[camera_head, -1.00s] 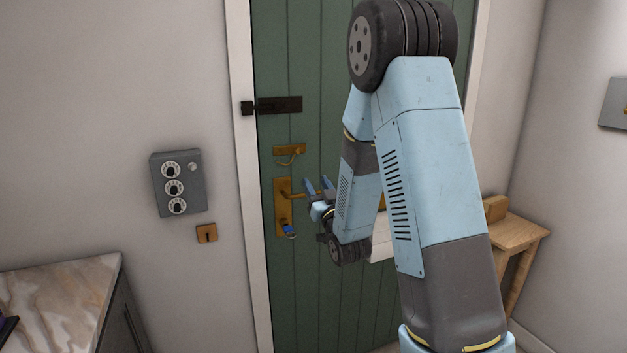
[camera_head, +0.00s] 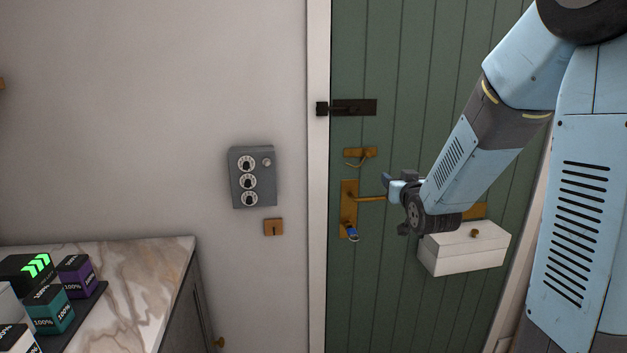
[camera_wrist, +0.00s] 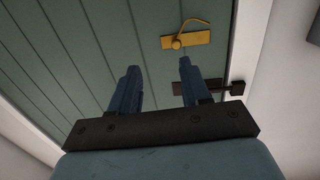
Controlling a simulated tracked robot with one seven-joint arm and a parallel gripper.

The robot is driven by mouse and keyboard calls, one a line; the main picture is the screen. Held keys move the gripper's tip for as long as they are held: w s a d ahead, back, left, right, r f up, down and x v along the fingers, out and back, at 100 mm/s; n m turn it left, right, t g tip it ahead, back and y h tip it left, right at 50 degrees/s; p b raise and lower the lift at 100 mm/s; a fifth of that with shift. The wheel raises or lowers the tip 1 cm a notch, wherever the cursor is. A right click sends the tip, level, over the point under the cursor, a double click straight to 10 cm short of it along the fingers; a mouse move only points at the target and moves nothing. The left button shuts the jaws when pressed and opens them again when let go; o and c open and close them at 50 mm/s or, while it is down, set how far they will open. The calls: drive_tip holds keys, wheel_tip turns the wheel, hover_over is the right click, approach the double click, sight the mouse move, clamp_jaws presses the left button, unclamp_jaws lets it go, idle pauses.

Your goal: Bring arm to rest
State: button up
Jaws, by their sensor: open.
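My gripper (camera_head: 388,180) is in front of the green door (camera_head: 410,80), near the brass lever handle (camera_head: 368,198) in the head view. In the wrist view my gripper (camera_wrist: 158,82) shows two blue fingers spread apart with nothing between them. The brass hook fitting (camera_wrist: 187,40) on the door shows beyond the fingers, apart from them. My arm is bent and reaches in from the right of the head view. Whether a finger touches the handle, I cannot tell.
A dark bolt (camera_head: 354,107) and a blue-tagged key (camera_head: 351,233) are on the door. A white box (camera_head: 464,250) is at the door, below my wrist. A grey dial panel (camera_head: 253,177) is on the wall. A marble-topped cabinet (camera_head: 125,300) with several labelled blocks stands at left.

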drive_tip(key=s+r+g, duration=0.1)
drive_tip(key=s+g, duration=0.5)
drive_tip(key=s, duration=1)
drive_tip(key=s+d+r+g+h, duration=0.1)
drive_tip(key=s+g, duration=0.4)
drive_tip(key=s, duration=1.2)
drive_tip(key=shift+s+d+r+m+g, duration=0.2)
drive_tip(key=shift+r+m+g, duration=0.1)
drive_tip(key=shift+m+g, duration=0.1)
